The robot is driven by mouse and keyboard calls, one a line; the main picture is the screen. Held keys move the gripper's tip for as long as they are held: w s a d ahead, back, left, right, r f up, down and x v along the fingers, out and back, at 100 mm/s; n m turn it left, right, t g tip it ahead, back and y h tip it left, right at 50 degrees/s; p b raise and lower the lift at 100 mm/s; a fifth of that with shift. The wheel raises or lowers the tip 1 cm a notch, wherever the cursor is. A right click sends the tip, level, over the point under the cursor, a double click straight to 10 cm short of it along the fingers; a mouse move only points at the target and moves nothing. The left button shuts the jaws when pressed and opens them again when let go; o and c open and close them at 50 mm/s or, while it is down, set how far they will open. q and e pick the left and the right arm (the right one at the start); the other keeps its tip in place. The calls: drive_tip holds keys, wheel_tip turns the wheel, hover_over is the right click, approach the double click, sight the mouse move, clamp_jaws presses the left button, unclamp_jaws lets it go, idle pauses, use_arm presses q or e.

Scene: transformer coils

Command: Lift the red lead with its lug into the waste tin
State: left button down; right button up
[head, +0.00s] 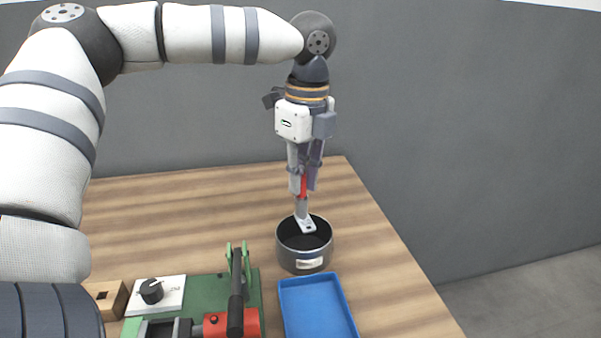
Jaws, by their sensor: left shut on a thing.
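My left gripper (303,188) points straight down and is shut on the red lead (303,187). The lead hangs below the fingertips with its silver lug (304,224) at the lower end. The lug is over the mouth of the dark round waste tin (302,262), with its tip overlapping the opening in the head view. I cannot tell how far it is below or above the rim. The tin stands on the wooden table and has a light label on its front. My right gripper is not in view.
A blue tray (318,308) lies just in front of the tin. A green fixture (208,290) with a lever and a red block (217,325) stands at the front left, beside a white dial box (157,294) and a wooden block (105,297). The table behind the tin is clear.

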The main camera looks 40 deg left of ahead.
sight(301, 196)
use_arm(q)
drive_tip(key=shift+f, duration=3.1)
drive_tip(key=c, duration=1.1)
unclamp_jaws()
drive_tip(key=shift+r, duration=4.55)
